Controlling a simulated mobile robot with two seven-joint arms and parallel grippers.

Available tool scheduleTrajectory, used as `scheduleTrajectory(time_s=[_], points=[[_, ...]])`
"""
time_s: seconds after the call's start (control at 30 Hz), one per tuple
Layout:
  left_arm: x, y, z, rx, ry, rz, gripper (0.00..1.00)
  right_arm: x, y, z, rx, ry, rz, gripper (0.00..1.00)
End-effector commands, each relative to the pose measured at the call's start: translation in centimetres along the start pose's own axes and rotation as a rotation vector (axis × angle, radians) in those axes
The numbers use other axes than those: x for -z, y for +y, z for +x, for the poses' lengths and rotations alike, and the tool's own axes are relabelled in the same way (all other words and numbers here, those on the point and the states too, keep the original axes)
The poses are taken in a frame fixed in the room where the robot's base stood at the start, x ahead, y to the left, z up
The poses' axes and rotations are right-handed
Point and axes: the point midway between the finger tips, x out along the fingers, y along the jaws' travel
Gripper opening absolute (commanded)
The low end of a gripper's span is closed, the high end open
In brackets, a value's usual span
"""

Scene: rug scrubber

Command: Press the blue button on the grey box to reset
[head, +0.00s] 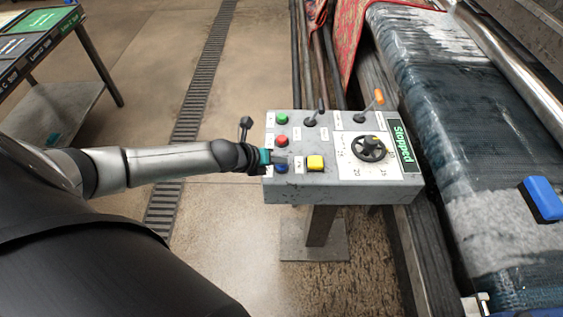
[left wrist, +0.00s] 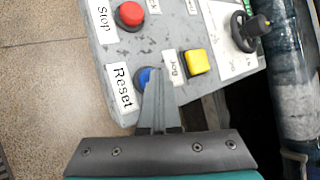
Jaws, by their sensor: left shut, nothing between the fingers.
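The grey box (head: 340,190) stands on a post in the middle of the head view. Its blue button (head: 281,168) is at the box's near left corner. In the left wrist view the blue button (left wrist: 144,76) sits beside the "Reset" label (left wrist: 123,88) and is partly hidden by my fingers. My left gripper (head: 280,159) is shut and empty, with its fingertips at or just above the blue button; I cannot tell whether they touch it. The shut fingers also show in the left wrist view (left wrist: 154,85). My right gripper is not in view.
Close by on the box are a red button (head: 281,140), a green button (head: 282,118), a yellow button (head: 315,162), levers and a black handwheel (head: 369,149). A rug machine (head: 450,130) stands right; open floor lies left.

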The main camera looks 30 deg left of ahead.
Motion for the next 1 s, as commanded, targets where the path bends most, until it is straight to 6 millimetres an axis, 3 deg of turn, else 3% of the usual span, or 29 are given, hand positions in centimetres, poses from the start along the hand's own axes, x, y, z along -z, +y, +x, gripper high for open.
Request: scheduleTrajectory(time_s=[0.27, 0.67, 1.0], points=[[-0.8, -0.8, -1.2, -0.001, 0.001, 0.001, 0.00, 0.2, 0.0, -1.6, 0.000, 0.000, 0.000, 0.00], [-0.9, -0.9, -1.3, 0.000, 0.001, 0.001, 0.00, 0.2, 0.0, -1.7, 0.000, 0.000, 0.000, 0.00], [-2.5, -2.5, -3.5, 0.000, 0.000, 0.002, 0.00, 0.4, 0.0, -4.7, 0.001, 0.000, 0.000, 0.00]])
